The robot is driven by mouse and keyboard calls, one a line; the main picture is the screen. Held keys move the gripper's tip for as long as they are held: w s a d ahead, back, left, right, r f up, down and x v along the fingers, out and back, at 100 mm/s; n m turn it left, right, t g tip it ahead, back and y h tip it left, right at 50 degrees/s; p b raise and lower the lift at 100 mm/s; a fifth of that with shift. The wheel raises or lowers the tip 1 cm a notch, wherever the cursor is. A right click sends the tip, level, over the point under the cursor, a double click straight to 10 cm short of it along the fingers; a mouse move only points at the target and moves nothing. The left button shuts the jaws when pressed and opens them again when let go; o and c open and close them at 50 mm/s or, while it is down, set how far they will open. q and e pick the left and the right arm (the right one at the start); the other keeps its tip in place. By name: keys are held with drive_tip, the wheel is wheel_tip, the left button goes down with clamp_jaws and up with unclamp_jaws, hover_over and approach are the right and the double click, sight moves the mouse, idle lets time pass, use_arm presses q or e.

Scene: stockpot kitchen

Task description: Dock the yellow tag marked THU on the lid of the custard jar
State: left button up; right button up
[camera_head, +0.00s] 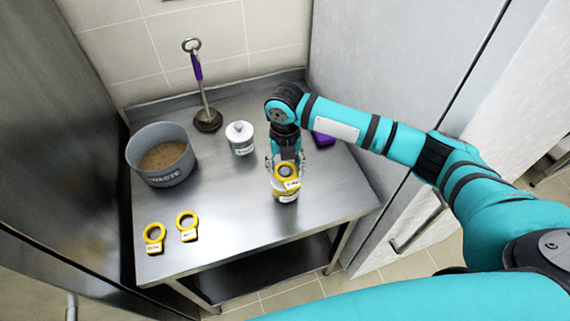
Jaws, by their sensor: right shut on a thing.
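My right gripper (286,163) points down near the table's right side and is shut on a yellow ring tag (286,172). The tag's white label is too small to read. A jar (286,196) with a pale label and yellowish contents stands directly below the tag. The tag and gripper hide most of its lid, and I cannot tell whether the tag touches the lid. The jar's label cannot be read, so I cannot confirm that it is custard. My left gripper is not in view.
Two more yellow ring tags (154,238) (187,226) lie at the front left of the steel table (235,215). A purple object (323,139) lies behind my right arm.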

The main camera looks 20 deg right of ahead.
drive_tip(key=shift+p, duration=0.6)
idle(0.7)
drive_tip(key=shift+f+b, duration=0.35)
drive_tip(key=shift+f, duration=0.3)
idle(0.4)
drive_tip(key=o, duration=0.8)
wheel_tip(320, 180, up, 6)
drive_tip(key=p, duration=0.5)
drive_tip(key=shift+p, duration=0.35)
drive_tip(key=shift+r, duration=2.55)
